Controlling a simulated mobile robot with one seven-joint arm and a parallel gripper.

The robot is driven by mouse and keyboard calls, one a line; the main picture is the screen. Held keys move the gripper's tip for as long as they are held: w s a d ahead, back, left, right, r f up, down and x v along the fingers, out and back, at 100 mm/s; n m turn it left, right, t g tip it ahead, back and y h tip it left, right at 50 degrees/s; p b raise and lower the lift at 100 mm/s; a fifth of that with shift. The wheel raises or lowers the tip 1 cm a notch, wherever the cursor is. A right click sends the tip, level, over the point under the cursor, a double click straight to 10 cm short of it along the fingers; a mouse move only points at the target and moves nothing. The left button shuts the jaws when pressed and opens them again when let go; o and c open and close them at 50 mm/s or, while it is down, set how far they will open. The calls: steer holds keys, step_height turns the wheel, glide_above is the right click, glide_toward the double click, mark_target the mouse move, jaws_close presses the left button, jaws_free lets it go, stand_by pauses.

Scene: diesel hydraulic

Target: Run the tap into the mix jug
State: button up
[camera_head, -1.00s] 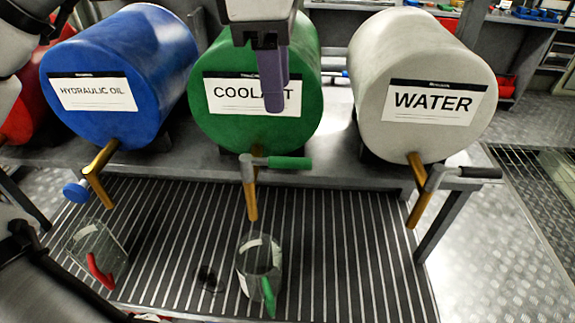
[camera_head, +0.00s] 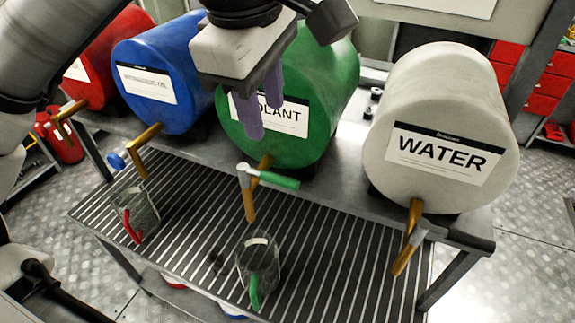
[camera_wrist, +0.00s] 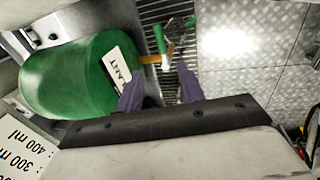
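A green drum (camera_head: 330,95) labelled coolant lies on its side, with a brass tap (camera_head: 249,205) at its lower front. The tap's green lever (camera_head: 278,180) points sideways to the right. A clear jug with a green handle (camera_head: 254,290) stands on the slatted rack below, slightly right of the spout; I cannot tell whether it holds liquid. A second clear jug with a red handle (camera_head: 133,228) stands under the blue drum's tap. My gripper (camera_head: 262,118) is open and empty, in front of the coolant label. The wrist view shows its purple fingers (camera_wrist: 160,93) apart, facing the coolant tap (camera_wrist: 150,62).
A blue drum (camera_head: 165,80) stands left and a white water drum (camera_head: 440,125) right, each with a tap. A red drum (camera_head: 110,50) is farther left. The slatted rack (camera_head: 330,250) has free room right of the green-handled jug. A sheet with millilitre figures (camera_wrist: 30,145) shows in the wrist view.

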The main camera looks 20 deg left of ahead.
mark_target(276, 177)
steer(key=w+f+b, duration=0.1)
steer(key=f+b, duration=0.1)
steer(key=f, duration=0.2)
steer(key=f+b, duration=0.2)
steer(key=f, duration=0.2)
steer(key=w+f+b, duration=0.1)
steer(key=f+b, duration=0.1)
steer(key=f, duration=0.3)
steer(key=shift+w, duration=0.3)
jaws_close()
